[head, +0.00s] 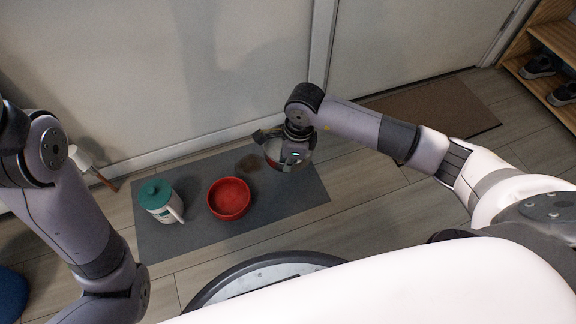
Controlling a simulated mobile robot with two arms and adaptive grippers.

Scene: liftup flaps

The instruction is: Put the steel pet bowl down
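The steel pet bowl (273,157) is at the right part of the grey mat (205,245), partly hidden under my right gripper (283,148). A little of its shiny side and a reddish patch show. My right gripper reaches down from above with its fingers at the bowl and appears shut on it. I cannot tell whether the bowl touches the mat or hangs just above it. My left arm comes in at the left, but its gripper is out of view.
A red bowl (229,198) and a white container with a teal lid (160,199) stand on the mat. A brown patch (250,163) lies beside the steel bowl. The wall is close behind. A brown doormat (440,112) and a wooden shoe rack (545,60) are at right.

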